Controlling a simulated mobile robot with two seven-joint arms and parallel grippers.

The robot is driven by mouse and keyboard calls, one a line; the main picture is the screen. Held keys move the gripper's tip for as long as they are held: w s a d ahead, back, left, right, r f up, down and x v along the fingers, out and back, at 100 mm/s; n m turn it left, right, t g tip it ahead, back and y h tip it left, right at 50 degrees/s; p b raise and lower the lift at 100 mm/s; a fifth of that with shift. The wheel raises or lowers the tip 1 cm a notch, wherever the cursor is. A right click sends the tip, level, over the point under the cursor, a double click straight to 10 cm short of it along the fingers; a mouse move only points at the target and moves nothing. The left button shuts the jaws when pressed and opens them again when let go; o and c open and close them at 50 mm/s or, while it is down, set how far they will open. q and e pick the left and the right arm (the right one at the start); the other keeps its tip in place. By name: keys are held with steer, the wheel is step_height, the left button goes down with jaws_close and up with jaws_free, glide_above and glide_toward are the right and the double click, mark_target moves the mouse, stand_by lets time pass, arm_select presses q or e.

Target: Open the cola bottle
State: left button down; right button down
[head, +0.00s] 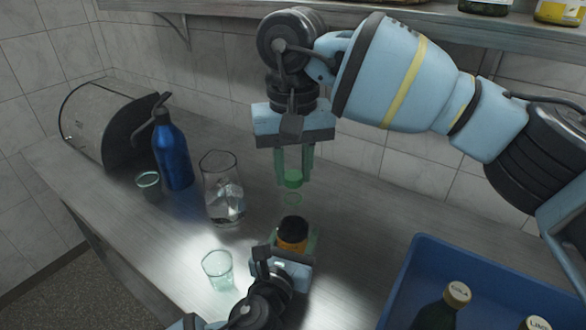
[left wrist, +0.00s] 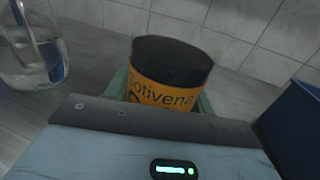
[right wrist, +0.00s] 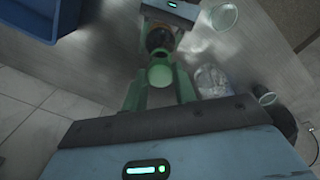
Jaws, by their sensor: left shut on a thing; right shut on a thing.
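The cola bottle (head: 437,314) stands in the blue crate (head: 470,256) at the lower right of the head view, with a pale cap (head: 457,293) marked COLA. Neither gripper is at it. My right gripper (head: 293,182) points down and is shut on a small green object (right wrist: 160,76), above and behind the jar in the head view. A thin ring shows under this object; I cannot tell what it is.
A second capped bottle (head: 535,323) is in the crate. A glass pitcher (head: 222,200), a blue bottle (head: 173,155), a small cup (head: 149,184) and a glass (head: 217,268) stand left on the counter (head: 335,235). A grey bin (head: 95,120) lies behind them.

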mark_target(293, 175)
steer(key=shift+r, duration=1.75)
arm_select(q)
steer(key=shift+c, duration=2.3)
jaws_free()
steer(key=v, duration=1.2)
arm_select(e)
steer(key=shift+r, duration=0.25)
